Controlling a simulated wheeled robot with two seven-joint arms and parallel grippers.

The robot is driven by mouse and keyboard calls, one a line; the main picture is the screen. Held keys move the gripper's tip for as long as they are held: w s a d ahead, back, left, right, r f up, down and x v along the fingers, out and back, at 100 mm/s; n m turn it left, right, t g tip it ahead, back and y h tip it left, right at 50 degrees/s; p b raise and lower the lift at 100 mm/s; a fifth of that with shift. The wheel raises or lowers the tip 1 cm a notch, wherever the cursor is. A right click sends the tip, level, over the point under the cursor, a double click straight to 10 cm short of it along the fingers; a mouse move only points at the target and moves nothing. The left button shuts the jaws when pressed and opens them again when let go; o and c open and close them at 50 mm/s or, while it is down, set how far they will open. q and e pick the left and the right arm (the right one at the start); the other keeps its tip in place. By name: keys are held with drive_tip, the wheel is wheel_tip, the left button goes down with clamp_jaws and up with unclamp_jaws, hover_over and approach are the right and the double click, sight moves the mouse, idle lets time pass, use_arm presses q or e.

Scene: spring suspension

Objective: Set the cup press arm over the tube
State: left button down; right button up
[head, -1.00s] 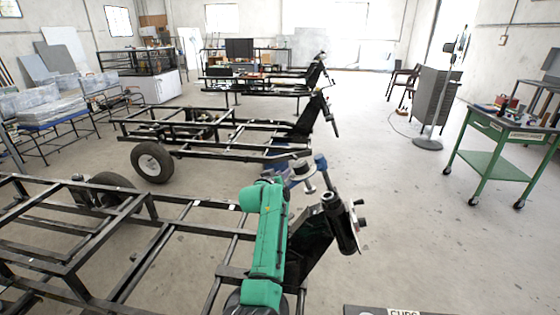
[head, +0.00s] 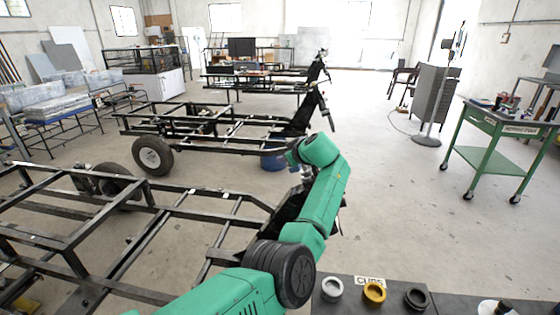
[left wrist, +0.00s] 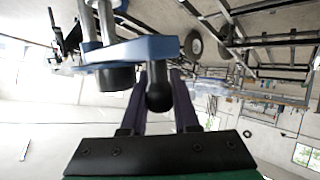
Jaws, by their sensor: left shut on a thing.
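In the left wrist view, the blue press arm (left wrist: 140,48) runs across the top, with silver posts (left wrist: 96,22) at its left end. A black round cup-like piece (left wrist: 115,78) sits under the arm. A dark rounded knob (left wrist: 158,97) hangs from the arm between the fingers of my left gripper (left wrist: 157,82), which is shut on it. In the head view, my green left arm hides the gripper, the press arm and most of the tube at the frame's front end, so I cannot tell how cup and tube line up. My right gripper is not in view.
The black chassis frame (head: 150,208) fills the lower left. A dark stand (head: 352,306) at the bottom holds a grey cup (head: 332,289), a yellow cup (head: 374,292) and a black cup (head: 416,298). A green wheeled cart (head: 487,165) stands right, with clear floor before it.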

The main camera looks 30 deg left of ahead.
use_arm(q)
drive_tip(key=shift+w+d+r+n+g, duration=0.1)
drive_tip(key=shift+d+r+n+g, duration=0.15)
drive_tip(key=shift+d+g, duration=0.2)
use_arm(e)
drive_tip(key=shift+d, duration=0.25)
use_arm(q)
drive_tip(key=c, duration=1)
unclamp_jaws()
drive_tip(key=shift+o, duration=0.3)
drive_tip(key=shift+w+f, duration=0.1)
drive_tip(key=b+v, duration=0.2)
drive_tip(key=v, duration=1.2)
drive_tip(key=shift+d, duration=0.4)
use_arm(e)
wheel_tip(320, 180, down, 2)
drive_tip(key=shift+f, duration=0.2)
